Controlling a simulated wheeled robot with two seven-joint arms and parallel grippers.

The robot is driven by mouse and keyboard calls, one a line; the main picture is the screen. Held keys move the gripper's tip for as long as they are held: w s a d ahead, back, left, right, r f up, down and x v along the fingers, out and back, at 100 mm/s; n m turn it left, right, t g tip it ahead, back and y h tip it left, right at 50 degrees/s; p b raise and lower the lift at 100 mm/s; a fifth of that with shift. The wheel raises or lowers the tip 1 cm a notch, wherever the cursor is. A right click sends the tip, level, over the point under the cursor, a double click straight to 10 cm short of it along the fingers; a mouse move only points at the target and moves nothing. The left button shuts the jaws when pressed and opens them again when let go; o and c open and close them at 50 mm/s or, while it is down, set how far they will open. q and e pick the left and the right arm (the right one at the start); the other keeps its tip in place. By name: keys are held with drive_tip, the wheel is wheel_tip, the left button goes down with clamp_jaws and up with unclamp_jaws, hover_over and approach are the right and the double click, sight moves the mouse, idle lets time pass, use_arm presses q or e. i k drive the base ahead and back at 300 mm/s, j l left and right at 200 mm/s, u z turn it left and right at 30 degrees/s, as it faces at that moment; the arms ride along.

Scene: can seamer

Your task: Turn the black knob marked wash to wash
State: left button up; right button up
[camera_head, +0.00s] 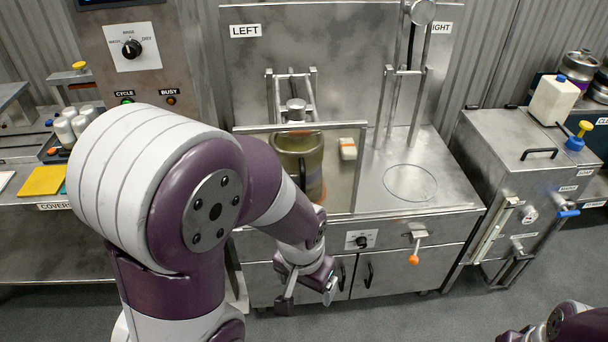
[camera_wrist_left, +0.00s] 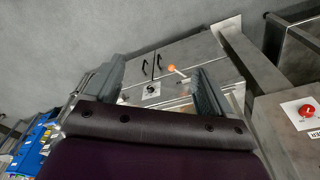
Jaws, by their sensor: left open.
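A black knob (camera_head: 131,49) sits on a white plate on the upright panel at the upper left. The small words around it seem to include wash and rinse. A second black knob (camera_head: 361,241) sits on a white plate on the bench front; its marks are too small to read. It also shows in the left wrist view as a dark knob on a white plate (camera_wrist_left: 152,89), between the fingers. My left gripper (camera_head: 308,291) is open and empty, in front of the bench, left of and below this second knob and apart from it. My right arm shows only at the bottom right; its fingers are not visible.
An orange-tipped lever (camera_head: 413,259) sticks out right of the bench-front knob. Cupboard handles (camera_head: 369,275) are below. A clear screen frame (camera_head: 357,170) and a large pot (camera_head: 298,160) stand on the bench. A steel cabinet (camera_head: 530,150) is at right. The floor in front is clear.

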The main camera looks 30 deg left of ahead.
sight(132, 48)
drive_tip(key=u, duration=1.85)
